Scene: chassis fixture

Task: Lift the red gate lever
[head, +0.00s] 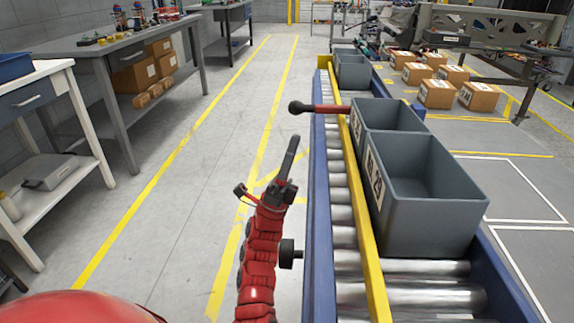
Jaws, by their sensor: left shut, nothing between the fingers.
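The red gate lever (329,109) sticks out to the left from the conveyor's yellow side rail, with a dark round knob (297,107) at its left end. It lies about level. My left gripper (292,146) is at the end of my red arm, left of the conveyor's blue edge. Its fingers are together and point up the picture, nearer to me than the knob and apart from it. It holds nothing. My right gripper is not in view.
Grey bins (425,200) stand in a row on the roller conveyor (420,290), behind the yellow rail (360,200). A black knob (288,254) juts from the conveyor's near left side. Workbenches (120,55) stand at the left. The floor aisle (190,190) between is clear.

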